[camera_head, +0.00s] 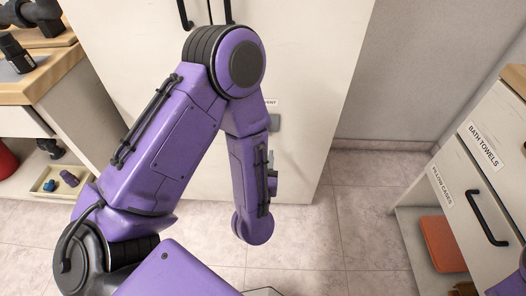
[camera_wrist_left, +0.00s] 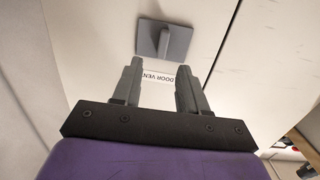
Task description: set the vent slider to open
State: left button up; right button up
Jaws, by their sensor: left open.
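The vent slider (camera_wrist_left: 165,40) is a grey plate with an upright tab on a pale cabinet door. A label reading "DOOR VEN" (camera_wrist_left: 157,77), cut off by a finger, is beside it. My left gripper (camera_wrist_left: 158,68) is open and empty, its two fingers pointing toward the slider, short of the tab and on either side of the label. In the head view the grey plate (camera_head: 274,122) shows just right of my left forearm, which hides part of the door and most of the gripper. My right gripper is not in view.
The pale cabinet door (camera_head: 310,60) has black handles at the top. A drawer unit (camera_head: 490,170) labelled for bath towels and pillow cases stands at right, with an orange item (camera_head: 442,245) on its low shelf. A wooden-topped counter (camera_head: 45,72) is at left.

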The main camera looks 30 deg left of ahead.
pick_arm(q)
jog(key=w+a+y+b, duration=0.1)
jog(key=w+a, duration=0.4)
jog(key=w, duration=0.4)
jog(key=shift+a+n+t, duration=0.3)
jog(key=shift+a, duration=0.05)
jog(key=shift+w, duration=0.1)
grip_shut()
